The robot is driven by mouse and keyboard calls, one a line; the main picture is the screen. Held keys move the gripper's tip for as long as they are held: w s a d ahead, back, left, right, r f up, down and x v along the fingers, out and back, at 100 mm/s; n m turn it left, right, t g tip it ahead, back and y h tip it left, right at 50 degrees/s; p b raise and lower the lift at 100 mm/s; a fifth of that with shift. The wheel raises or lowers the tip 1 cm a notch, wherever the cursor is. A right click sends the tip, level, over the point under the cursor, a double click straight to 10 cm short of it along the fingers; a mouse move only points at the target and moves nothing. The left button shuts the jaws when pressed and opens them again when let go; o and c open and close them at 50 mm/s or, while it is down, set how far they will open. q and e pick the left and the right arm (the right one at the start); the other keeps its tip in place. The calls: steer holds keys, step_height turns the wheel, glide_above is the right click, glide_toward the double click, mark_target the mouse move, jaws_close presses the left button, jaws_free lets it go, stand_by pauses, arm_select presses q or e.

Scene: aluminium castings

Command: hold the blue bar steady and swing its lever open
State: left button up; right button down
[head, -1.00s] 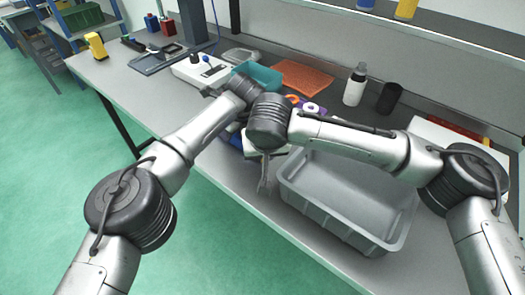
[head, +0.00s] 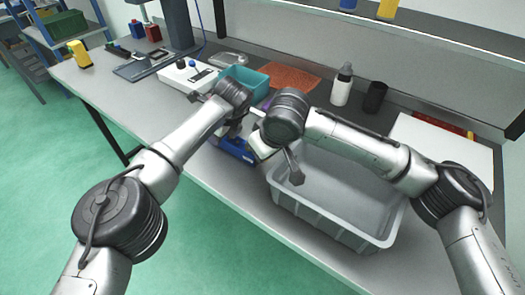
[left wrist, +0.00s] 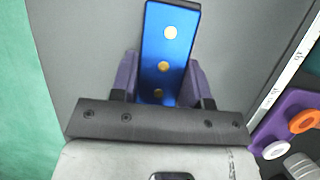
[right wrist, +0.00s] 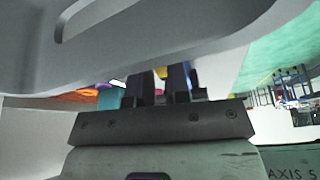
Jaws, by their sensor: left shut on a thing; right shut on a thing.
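The blue bar (head: 236,150) lies near the front edge of the bench, left of the grey tote. In the left wrist view the bar (left wrist: 167,45) shows round metal discs along its face and a dark far end. My left gripper (left wrist: 165,80) is shut on it, one purple finger on each side. In the head view that gripper is largely hidden behind its own wrist. My right gripper (right wrist: 172,85) is shut close beside the bar, on a narrow thing that appears to be the lever. The lever is mostly hidden, so its angle cannot be told.
The grey tote (head: 335,222) stands just right of the bar, and its rim (right wrist: 140,60) appears to loom over the right wrist view. A teal bin (head: 245,78), an orange mat (head: 290,78), a white bottle (head: 342,85) and a black cylinder (head: 374,97) stand behind.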

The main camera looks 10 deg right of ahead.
stand_by(0.3)
steer(key=c, duration=1.1)
jaws_free()
steer(key=shift+o, duration=0.2)
steer(key=v, duration=1.2)
